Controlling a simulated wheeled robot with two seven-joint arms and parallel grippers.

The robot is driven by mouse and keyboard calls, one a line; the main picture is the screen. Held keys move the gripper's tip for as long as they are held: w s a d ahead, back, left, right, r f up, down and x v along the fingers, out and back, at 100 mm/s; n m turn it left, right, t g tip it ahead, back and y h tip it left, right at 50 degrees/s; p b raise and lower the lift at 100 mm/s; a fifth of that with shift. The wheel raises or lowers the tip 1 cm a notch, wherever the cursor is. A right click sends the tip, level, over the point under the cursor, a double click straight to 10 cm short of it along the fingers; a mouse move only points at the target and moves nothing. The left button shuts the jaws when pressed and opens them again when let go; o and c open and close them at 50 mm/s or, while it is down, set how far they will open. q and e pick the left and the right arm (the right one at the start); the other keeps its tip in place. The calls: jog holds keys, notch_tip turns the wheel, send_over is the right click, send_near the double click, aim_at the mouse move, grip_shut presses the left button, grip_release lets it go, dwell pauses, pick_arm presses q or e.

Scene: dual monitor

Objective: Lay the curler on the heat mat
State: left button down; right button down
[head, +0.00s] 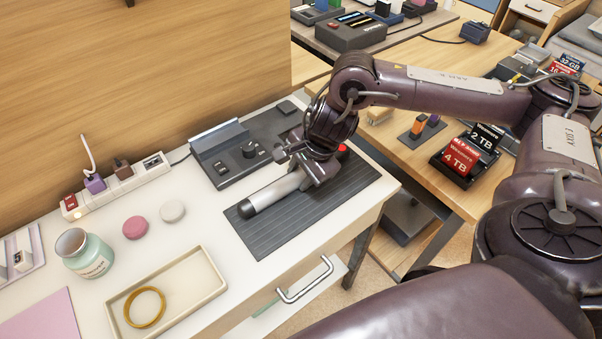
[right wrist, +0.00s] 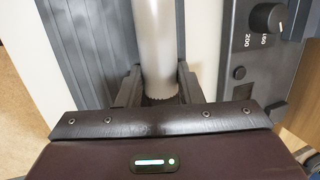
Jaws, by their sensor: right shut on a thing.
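The curler (head: 272,193) has a silver barrel with a dark tip, pointing to the lower left in the head view. My right gripper (head: 308,176) is shut on it near the barrel's base. The ribbed dark grey heat mat (head: 270,238) lies on the white table directly beneath. The curler lies along the mat's length, low over it or touching; I cannot tell which. In the right wrist view, the barrel (right wrist: 158,40) stands between the two fingers, with the mat (right wrist: 65,45) behind it. The gripper hides the handle. My left gripper is not in view.
A grey control unit with a knob (head: 248,150) stands just behind the mat. A power strip (head: 115,190), a green jar (head: 85,255), two round pads and a cream tray (head: 205,292) with a yellow ring (head: 145,307) are to the left. The table's front edge is close to the mat.

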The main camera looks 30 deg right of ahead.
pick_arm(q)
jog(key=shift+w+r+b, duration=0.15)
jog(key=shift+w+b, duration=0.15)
pick_arm(e)
jog(key=shift+s+f, duration=0.4)
jog(key=shift+f, duration=0.2)
jog(key=c, duration=1.3)
grip_release()
jog(key=shift+a, duration=0.1)
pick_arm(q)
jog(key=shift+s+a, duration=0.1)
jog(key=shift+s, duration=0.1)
pick_arm(e)
jog(key=shift+r, duration=0.2)
jog(key=shift+w+r+p, duration=0.2)
jog(key=shift+r+p, duration=0.4)
jog(key=shift+p, duration=0.35)
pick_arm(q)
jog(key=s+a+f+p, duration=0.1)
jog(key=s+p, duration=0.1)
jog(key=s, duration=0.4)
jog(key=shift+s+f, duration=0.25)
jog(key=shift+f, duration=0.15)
pick_arm(e)
jog(key=v, duration=1.2)
jog(key=shift+w, duration=0.2)
